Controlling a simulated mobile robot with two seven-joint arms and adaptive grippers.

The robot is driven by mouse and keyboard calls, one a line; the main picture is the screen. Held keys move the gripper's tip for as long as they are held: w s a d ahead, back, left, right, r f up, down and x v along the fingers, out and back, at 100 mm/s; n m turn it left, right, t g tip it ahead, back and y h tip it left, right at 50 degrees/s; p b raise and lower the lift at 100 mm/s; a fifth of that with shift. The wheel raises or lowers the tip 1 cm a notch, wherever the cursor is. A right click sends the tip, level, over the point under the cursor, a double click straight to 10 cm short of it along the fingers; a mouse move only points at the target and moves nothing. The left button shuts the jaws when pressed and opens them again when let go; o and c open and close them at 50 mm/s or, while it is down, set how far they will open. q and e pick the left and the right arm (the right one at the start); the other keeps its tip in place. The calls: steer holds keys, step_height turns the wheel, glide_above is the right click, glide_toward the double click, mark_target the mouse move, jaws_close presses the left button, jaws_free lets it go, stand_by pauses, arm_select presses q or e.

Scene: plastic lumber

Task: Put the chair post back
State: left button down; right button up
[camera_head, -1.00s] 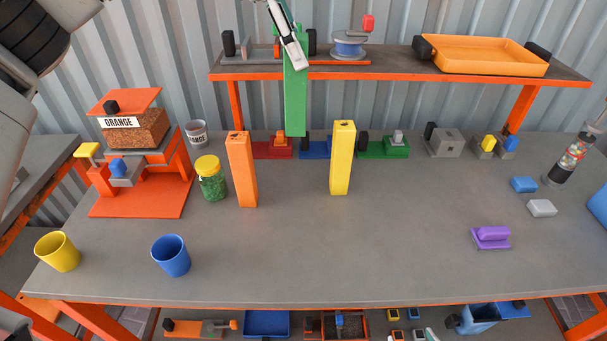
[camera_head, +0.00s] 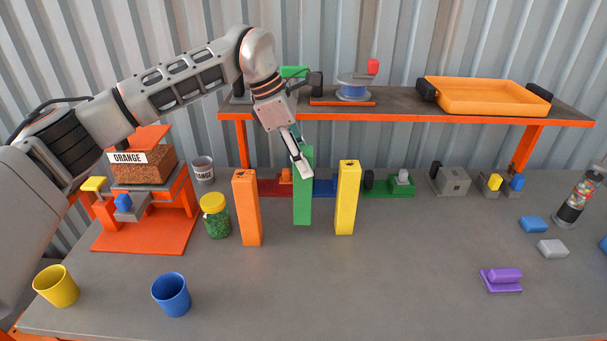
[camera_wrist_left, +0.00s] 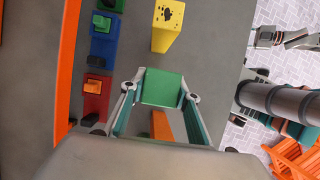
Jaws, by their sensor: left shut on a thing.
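The chair post is a long green block (camera_head: 302,205). It is upright between an orange post (camera_head: 247,215) and a yellow post (camera_head: 347,205), apart from both and a little behind them in the head view. My left gripper (camera_head: 303,165) comes down from above and is shut on its upper part. In the left wrist view the post's green top (camera_wrist_left: 161,87) sits between the two fingers. I cannot tell whether its lower end touches the table. A gripper-like grey part, perhaps my right gripper (camera_wrist_left: 268,37), shows at the wrist view's right edge; its jaws are unclear.
Red (camera_head: 268,187), blue and green (camera_head: 392,190) bases with small blocks stand behind the posts. A lidded jar (camera_head: 215,217) is left of the orange post. A raised shelf (camera_head: 400,111) with an orange tray (camera_head: 484,96) runs along the back.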

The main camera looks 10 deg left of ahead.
arm_select(q)
step_height(320, 180, down, 4)
stand_by(0.4)
steer(key=c, duration=1.5)
jaws_free()
steer(key=shift+f, duration=0.1)
steer(key=v, duration=1.2)
